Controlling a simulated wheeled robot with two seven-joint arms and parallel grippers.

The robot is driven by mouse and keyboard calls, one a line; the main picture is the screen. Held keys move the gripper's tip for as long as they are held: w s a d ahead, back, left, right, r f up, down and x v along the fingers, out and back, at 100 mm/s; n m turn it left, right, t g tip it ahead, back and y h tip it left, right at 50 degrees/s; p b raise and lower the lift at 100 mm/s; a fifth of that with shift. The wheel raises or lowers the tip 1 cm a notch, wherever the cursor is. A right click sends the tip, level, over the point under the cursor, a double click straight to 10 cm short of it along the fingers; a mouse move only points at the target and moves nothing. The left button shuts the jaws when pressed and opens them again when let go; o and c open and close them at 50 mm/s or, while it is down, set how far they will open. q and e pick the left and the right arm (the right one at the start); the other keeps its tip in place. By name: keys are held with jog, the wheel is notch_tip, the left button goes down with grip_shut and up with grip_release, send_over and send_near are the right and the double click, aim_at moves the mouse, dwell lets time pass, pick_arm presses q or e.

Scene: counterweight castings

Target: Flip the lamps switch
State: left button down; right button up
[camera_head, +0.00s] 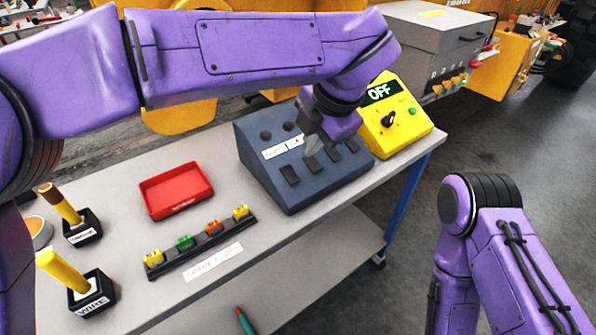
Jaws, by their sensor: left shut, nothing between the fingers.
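A dark blue-grey sloped switch box (262,133) stands on the grey bench. It has round knobs along the top, white label strips (283,147) in the middle, and dark rocker switches along the lower row. One rocker (289,175) shows clear at the left, and others show to its right. The label lettering is too small to read surely, so I cannot tell which switch is the lamps one. My left gripper (313,154) is shut and empty, pointing down over the middle of the box. It hides part of the panel, and I cannot tell whether it touches. My right gripper is out of view.
A yellow box (408,128) with a dial and an OFF display stands right of the switch box. A red tray (176,190), a rack of colored pieces (200,243) and black holders with yellow rods (93,293) stand left. My right arm is beyond the bench's front edge.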

aim_at(295, 180)
pick_arm(q)
jog(key=p+x, duration=0.1)
jog(key=x, duration=1.1)
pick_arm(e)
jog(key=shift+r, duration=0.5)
